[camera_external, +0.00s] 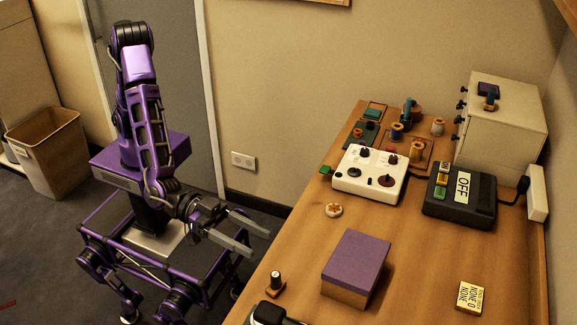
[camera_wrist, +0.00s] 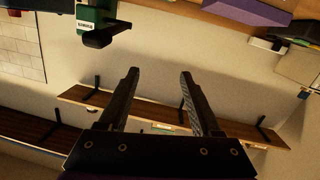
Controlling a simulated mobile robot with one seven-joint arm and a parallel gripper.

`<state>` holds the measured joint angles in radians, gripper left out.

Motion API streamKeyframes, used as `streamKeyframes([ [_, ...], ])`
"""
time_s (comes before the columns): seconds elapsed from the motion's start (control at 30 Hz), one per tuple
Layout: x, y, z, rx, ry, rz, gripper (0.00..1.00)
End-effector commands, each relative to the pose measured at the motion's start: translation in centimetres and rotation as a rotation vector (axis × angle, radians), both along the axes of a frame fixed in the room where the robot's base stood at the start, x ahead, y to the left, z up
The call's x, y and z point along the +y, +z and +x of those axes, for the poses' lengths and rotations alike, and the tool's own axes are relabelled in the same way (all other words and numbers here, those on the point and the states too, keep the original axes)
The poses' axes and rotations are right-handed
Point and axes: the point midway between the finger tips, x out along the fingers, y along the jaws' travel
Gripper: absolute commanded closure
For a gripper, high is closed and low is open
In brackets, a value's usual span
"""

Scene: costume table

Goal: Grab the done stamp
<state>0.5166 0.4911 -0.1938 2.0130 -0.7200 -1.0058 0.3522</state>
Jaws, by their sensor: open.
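My gripper (camera_external: 259,243) is open and empty, held out level beside the table's left edge. Its two fingers are spread in the wrist view (camera_wrist: 160,75) with nothing between them. A small stamp-like piece with a dark knob (camera_external: 275,284) stands upright on the table's near left part, right of and nearer than my gripper. No wording on either can be read, so I cannot tell which is the done stamp.
The wooden table (camera_external: 420,270) holds a purple-lidded box (camera_external: 357,262), a white control box (camera_external: 369,175), a black device reading OFF (camera_external: 459,196), several thread spools and a beige cabinet (camera_external: 503,115). A dark object is cut off at the near edge. The table's right middle is mostly clear.

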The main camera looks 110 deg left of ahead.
Motion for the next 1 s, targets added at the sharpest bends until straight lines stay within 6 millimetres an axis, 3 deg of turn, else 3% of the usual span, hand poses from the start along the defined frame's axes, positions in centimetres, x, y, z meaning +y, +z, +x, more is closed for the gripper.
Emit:
streamKeyframes([
  [0.03,-0.1,-3.2,-2.2,0.052,0.001,0.030,0.35],
  [0.1,0.7,-6.7,-4.7,0.108,0.019,0.061,0.35],
  [0.2,2.2,-9.9,-7.5,0.159,0.045,0.101,0.35],
  [0.4,4.0,-12.3,-9.7,0.196,0.076,0.140,0.35],
  [0.53,4.2,-12.9,-8.3,0.197,0.082,0.140,0.35],
  [1.0,4.0,-15.7,0.7,0.197,0.078,0.140,0.35],
])
